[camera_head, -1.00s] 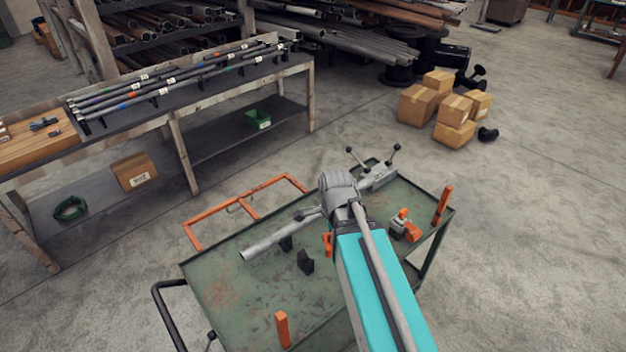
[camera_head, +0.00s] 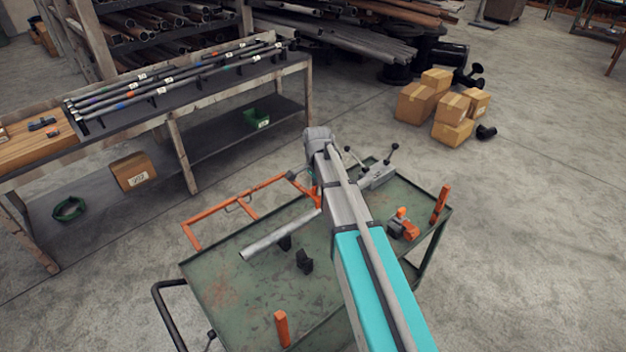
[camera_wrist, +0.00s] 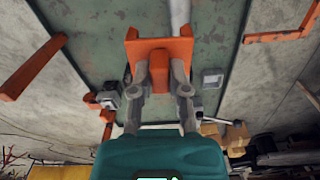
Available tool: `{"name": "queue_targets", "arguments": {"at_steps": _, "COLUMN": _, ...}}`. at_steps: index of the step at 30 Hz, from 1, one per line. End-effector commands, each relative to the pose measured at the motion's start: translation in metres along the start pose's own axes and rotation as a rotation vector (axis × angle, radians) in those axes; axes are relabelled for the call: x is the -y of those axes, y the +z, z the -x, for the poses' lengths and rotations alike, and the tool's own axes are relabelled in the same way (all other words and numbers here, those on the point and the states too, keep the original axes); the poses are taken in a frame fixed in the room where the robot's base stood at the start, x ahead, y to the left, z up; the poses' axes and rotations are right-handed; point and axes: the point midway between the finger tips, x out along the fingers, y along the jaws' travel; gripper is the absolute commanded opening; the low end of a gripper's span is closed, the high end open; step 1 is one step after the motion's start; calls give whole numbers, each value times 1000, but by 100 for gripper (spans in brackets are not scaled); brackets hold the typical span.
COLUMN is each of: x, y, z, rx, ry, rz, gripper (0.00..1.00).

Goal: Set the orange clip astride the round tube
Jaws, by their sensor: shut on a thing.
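The orange clip (camera_wrist: 160,48) is between the fingertips of my gripper (camera_wrist: 160,66) in the wrist view, which are shut on it. The round tube (camera_head: 280,237), light grey, lies along the green cart top in the head view. In the wrist view, the tube (camera_wrist: 180,12) runs from the top edge down to the clip, right of its middle. The clip covers the rest of it. I cannot tell whether the clip touches the tube or is above it. In the head view my arm hides most of the gripper.
The green cart (camera_head: 225,290) has an orange post (camera_head: 282,328) at the front and another (camera_head: 441,205) at the right. A grey clamp with handles (camera_head: 378,175) is at the far end. An orange-grey tool (camera_head: 403,225) lies at right.

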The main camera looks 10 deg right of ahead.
Motion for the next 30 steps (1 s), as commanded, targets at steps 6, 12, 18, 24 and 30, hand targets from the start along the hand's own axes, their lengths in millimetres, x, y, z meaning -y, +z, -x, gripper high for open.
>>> {"name": "queue_targets", "arguments": {"at_steps": 6, "x": 33, "y": -14, "z": 2, "rx": 0, "ry": 0, "rz": 75, "gripper": 0}}
{"name": "queue_targets", "arguments": {"at_steps": 12, "x": 34, "y": -14, "z": 2, "rx": 0, "ry": 0, "rz": 86, "gripper": 0}}
{"name": "queue_targets", "arguments": {"at_steps": 18, "x": 34, "y": -14, "z": 1, "rx": 0, "ry": 0, "rz": 85, "gripper": 0}}
{"name": "queue_targets", "arguments": {"at_steps": 24, "x": 34, "y": -13, "z": -2, "rx": 0, "ry": 0, "rz": 85, "gripper": 0}}
{"name": "queue_targets", "arguments": {"at_steps": 30, "x": 34, "y": -13, "z": -10, "rx": 0, "ry": 0, "rz": 85, "gripper": 0}}
